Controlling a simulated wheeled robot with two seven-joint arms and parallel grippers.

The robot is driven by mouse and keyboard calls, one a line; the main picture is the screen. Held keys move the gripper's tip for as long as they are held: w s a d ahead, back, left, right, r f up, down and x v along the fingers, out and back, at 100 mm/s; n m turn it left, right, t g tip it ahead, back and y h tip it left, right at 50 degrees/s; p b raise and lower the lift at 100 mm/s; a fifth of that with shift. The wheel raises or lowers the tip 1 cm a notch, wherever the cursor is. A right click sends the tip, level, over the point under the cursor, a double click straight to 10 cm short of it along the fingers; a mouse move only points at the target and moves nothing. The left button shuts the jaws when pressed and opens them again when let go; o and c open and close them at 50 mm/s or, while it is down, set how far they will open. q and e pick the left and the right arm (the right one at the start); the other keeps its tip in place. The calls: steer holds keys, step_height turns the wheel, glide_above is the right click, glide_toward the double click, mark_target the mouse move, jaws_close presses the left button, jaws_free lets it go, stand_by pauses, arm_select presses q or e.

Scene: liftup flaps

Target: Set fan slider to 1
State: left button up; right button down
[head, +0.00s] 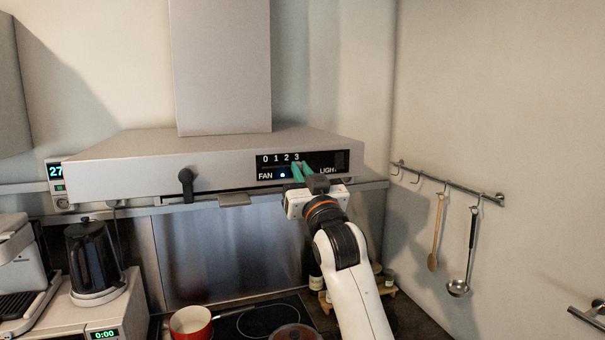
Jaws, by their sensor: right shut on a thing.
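The range hood (215,165) spans the back wall. Its black control panel (320,158) carries the marks 0, 1, 2 and 3, with the words FAN and LIGHT below. A small blue light (283,173) shows to the right of FAN. My right gripper (301,170) reaches up from below, with its green fingertips against the panel, just below the 3. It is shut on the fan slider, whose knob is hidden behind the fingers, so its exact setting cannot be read. My left gripper is not in view.
A black lever (186,184) hangs at the hood's front. Below are a red pot (190,322) on the hob and a black kettle (92,258) at left. A wooden spoon (437,232) and a ladle (468,255) hang from the right wall rail.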

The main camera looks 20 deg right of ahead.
mark_target(276, 164)
steer(key=a, duration=0.4)
steer(key=shift+f+b, duration=0.1)
steer(key=shift+b, duration=0.25)
steer(key=shift+a, duration=0.4)
steer(key=shift+d, duration=0.2)
steer(key=c, duration=1.4)
jaws_free()
steer(key=shift+d, duration=0.1)
steer(key=shift+c, duration=0.2)
steer(key=shift+s, duration=0.1)
